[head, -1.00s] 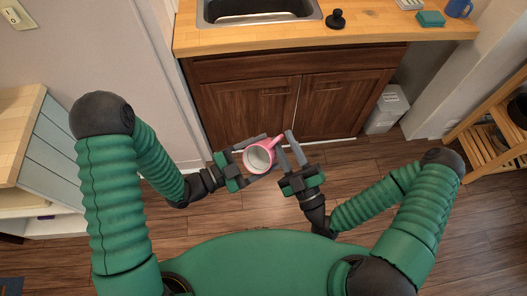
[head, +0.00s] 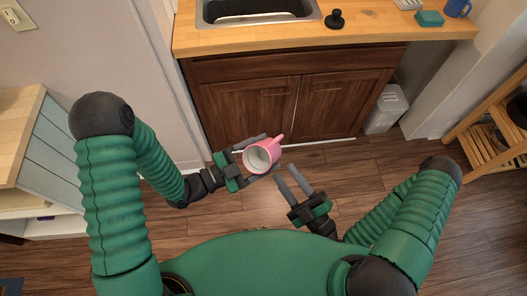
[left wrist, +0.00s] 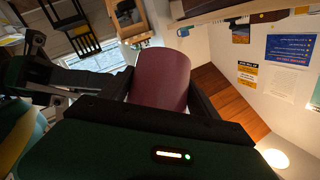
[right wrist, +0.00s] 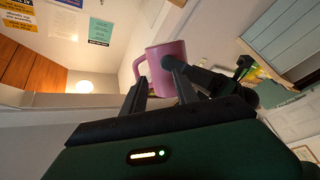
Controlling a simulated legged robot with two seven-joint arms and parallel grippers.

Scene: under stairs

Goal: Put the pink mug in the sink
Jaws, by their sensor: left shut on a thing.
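The pink mug (head: 262,158) is held in the air in front of the cabinet, its open mouth toward the head camera. My left gripper (head: 258,156) is shut on it, one finger on each side. The mug fills the gap between the fingers in the left wrist view (left wrist: 160,80). My right gripper (head: 287,182) is below and to the right of the mug, apart from it, with its fingers spread and nothing between them. The right wrist view shows the mug (right wrist: 165,70) with its handle on the left. The sink (head: 255,10) is set in the counter at the top, partly cut off.
The wooden counter (head: 370,35) stands above brown cabinet doors (head: 250,108). A black stopper-like thing (head: 335,19), a green sponge (head: 430,18) and a blue mug (head: 458,8) are on it. A white bin (head: 385,108) and a wooden rack (head: 490,130) stand at right.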

